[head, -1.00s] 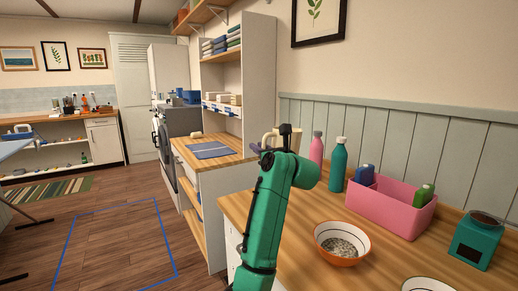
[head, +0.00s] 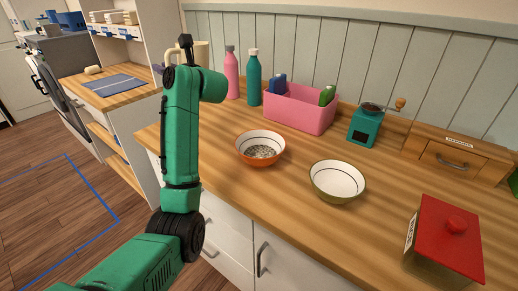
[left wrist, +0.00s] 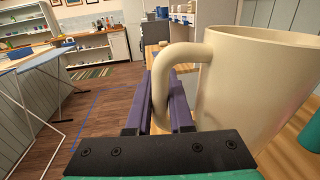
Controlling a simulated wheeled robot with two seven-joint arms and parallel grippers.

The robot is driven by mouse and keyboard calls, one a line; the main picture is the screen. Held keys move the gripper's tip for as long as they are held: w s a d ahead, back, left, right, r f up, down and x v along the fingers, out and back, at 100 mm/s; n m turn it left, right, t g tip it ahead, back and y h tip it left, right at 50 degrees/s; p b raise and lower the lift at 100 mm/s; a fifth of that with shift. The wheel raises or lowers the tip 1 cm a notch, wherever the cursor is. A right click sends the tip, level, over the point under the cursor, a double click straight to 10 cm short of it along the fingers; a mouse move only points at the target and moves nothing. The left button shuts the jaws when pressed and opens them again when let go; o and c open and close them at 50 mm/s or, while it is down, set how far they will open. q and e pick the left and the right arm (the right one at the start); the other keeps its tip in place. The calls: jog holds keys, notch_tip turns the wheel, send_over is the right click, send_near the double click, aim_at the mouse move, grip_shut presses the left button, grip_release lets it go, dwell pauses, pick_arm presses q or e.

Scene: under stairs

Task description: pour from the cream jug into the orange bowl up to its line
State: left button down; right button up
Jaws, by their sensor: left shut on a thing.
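The cream jug (left wrist: 255,85) fills the right of the left wrist view, upright. My left gripper (left wrist: 163,100) has its purple fingers shut on the jug's handle. In the head view the jug (head: 203,54) shows only partly behind my green left arm, held near the counter's far left end. The orange bowl (head: 246,158) stands on the wooden counter to the right of my arm, apart from the jug. Grey speckled grains lie in it. The jug's contents are hidden. My right gripper is in neither view.
A green-rimmed white bowl (head: 337,194) stands right of the orange bowl. Behind are a pink bottle (head: 232,75), a teal bottle (head: 253,80), a pink bin (head: 298,115) and a teal grinder (head: 364,128). A red-lidded box (head: 450,238) and a wooden drawer box (head: 438,160) stand at right.

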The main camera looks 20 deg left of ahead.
pick_arm(q)
jog(key=s+d+f+m+t+h+p, duration=0.2)
jog(key=s+d+f, duration=0.3)
jog(key=f, duration=0.3)
jog(key=s+d+f+m+t+h+p, duration=0.2)
jog(key=s+d+f+t+h+p, duration=0.1)
jog(key=f, duration=0.5)
jog(key=shift+s+d+m+t+h+p, duration=0.45)
jog(key=shift+s+d+t, duration=0.55)
jog(key=shift+t, duration=0.2)
jog(key=shift+f, duration=0.1)
